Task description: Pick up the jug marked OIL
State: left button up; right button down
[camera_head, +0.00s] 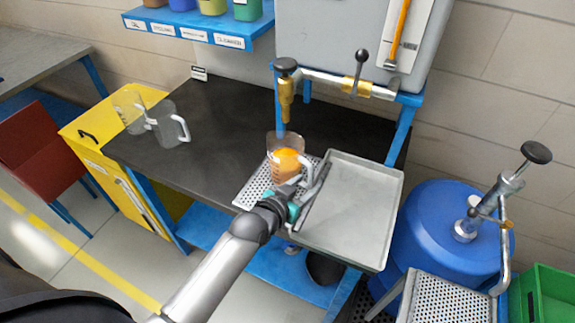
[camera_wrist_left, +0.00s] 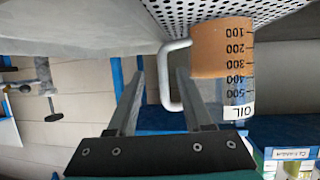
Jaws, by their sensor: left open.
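The jug marked OIL (camera_head: 287,160) is clear, with orange-brown liquid inside and a white handle. It stands on a perforated metal grate (camera_head: 252,189) on the dark bench. In the left wrist view the jug (camera_wrist_left: 222,50) appears upside down, with its scale and OIL label readable. My left gripper (camera_head: 306,184) is open at the jug's near right side. In the left wrist view its two fingers (camera_wrist_left: 158,88) are spread, and the white handle (camera_wrist_left: 165,72) shows between them. I cannot tell whether a finger touches it. My right gripper is not in view.
A brass tap (camera_head: 286,90) is above the jug. A grey tray (camera_head: 350,205) lies close on the right. The bench (camera_head: 225,130) between is clear. A blue drum (camera_head: 435,235) stands right.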

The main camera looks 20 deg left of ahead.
aim_at(314, 183)
pick_arm(q)
jog(key=shift+a+b+x, duration=0.1)
jog(key=shift+b+x, duration=0.3)
jog(key=shift+x, duration=1.3)
jog(key=shift+a+b+x, duration=0.15)
jog(key=shift+b+x, duration=0.2)
jog(key=shift+x, duration=1.3)
grip_shut()
jog(key=shift+r, duration=0.1)
